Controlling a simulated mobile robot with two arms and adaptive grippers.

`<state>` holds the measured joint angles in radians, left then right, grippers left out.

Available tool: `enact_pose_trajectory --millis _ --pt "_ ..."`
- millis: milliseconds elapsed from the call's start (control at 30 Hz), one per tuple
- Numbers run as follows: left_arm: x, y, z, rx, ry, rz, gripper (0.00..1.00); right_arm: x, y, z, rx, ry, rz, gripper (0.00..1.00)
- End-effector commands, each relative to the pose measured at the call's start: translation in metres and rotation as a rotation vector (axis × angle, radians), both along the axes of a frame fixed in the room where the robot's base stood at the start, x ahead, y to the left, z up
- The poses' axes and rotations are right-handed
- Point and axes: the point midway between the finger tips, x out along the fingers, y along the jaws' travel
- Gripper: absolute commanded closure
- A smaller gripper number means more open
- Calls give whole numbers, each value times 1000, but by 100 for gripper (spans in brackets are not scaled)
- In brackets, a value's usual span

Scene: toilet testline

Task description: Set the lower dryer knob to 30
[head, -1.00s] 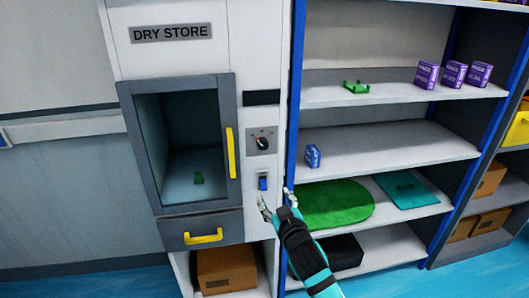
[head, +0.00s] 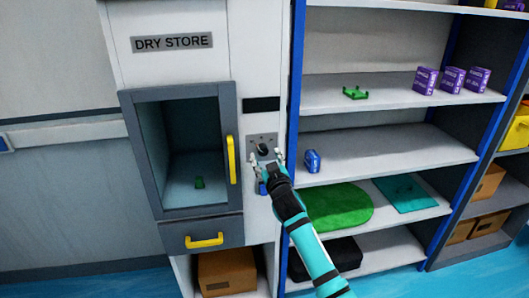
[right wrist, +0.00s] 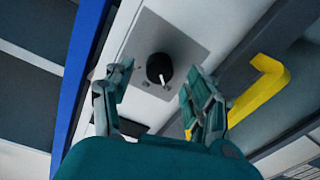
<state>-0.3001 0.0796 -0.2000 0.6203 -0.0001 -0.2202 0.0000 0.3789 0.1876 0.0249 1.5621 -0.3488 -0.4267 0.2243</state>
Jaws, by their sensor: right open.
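The dryer knob (head: 263,149) is a round black dial with a white pointer on a grey plate, on the white front of the dry store cabinet (head: 268,225). It also shows in the right wrist view (right wrist: 159,68), between and beyond the fingers, its pointer toward the lower part of that picture. My right gripper (head: 267,157) is open just in front of the knob; in the right wrist view its fingers (right wrist: 158,92) stand apart on either side, with no clear contact. A blue switch (head: 262,188) below the knob is partly hidden by my gripper. The dial markings are too small to read.
The dryer door has a yellow handle (head: 231,159) left of the knob; the handle also shows close to a finger in the right wrist view (right wrist: 262,88). A blue shelf post (head: 294,110) stands to the right. A drawer (head: 202,236) is below the door.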

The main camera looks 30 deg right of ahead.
Motion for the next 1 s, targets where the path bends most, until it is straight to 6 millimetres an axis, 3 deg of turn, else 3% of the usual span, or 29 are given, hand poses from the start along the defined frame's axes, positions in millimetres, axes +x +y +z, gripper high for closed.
enact_pose_trajectory --millis 200,567,1000 --pt "0 0 3 0 0 0 100 23 -5 0 0 0 0 44" --pt "0 0 3 0 0 0 100 27 -6 0 0 0 1 44" --pt "0 0 3 0 0 0 100 27 -6 -1 0 0 1 99"
